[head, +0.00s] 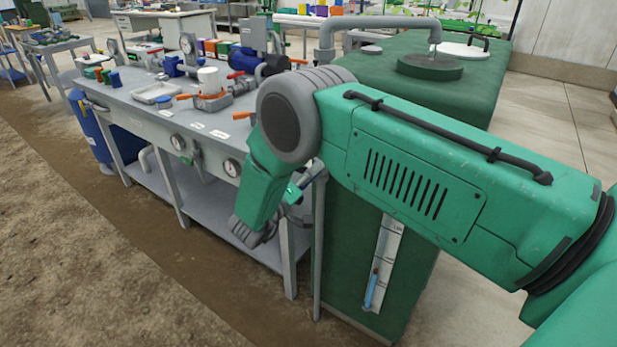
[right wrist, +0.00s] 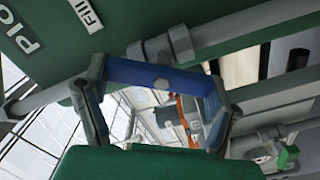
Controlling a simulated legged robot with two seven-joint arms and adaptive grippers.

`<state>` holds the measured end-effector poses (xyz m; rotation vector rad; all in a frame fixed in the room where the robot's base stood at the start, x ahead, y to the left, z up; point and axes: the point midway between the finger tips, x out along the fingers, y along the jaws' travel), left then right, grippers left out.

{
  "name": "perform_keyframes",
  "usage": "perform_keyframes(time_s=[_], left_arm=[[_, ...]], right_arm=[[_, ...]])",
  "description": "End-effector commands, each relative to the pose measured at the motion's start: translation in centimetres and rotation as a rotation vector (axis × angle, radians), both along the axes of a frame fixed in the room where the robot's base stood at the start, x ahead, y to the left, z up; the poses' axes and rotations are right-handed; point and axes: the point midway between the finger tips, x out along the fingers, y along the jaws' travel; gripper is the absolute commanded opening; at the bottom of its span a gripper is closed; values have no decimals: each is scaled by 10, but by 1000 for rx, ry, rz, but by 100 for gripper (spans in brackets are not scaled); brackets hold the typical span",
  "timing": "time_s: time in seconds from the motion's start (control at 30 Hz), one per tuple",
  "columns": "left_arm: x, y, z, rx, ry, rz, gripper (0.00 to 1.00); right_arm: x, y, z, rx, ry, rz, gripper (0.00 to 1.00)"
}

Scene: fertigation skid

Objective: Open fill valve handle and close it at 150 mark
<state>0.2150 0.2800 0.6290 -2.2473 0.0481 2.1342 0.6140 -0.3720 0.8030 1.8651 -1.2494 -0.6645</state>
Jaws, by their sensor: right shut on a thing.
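The blue fill valve handle (right wrist: 158,78) lies across the right wrist view, between the two fingers of my right gripper (right wrist: 157,92), which is shut on it. A grey pipe fitting (right wrist: 172,46) sits just behind the handle, and a white "Fill" label (right wrist: 86,14) is on the green surface at the upper left. In the head view my right forearm hides most of the gripper and valve beside the tank's front left edge. The level gauge (head: 383,262) is a pale strip on the green tank (head: 345,240), with blue low in it and an orange mark above; its numbers are unreadable.
A grey workbench (head: 140,118) with gauges, orange-handled valves and a pump stands left of the tank. A grey pipe (head: 385,22) bends over the tank top. The floor (head: 110,240) in front of the bench is clear.

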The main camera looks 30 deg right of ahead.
Motion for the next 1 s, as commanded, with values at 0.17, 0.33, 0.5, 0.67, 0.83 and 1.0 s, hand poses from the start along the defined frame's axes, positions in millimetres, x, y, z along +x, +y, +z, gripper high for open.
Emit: perform_keyframes(time_s=[0.17,0.33,0.5,0.67,0.83,1.0], left_arm=[[0,0,0,0,0,0,42],[0,0,0,0,0,0,42],[0,0,0,0,0,0,42],[0,0,0,0,0,0,42],[0,0,0,0,0,0,42],[0,0,0,0,0,0,42]], right_arm=[[4,3,1,-16,41,11,50],[4,4,1,-23,59,11,50],[4,4,0,-24,62,12,50],[4,4,0,-24,61,13,50],[4,3,0,-24,62,11,98],[2,2,0,-25,61,6,98]])
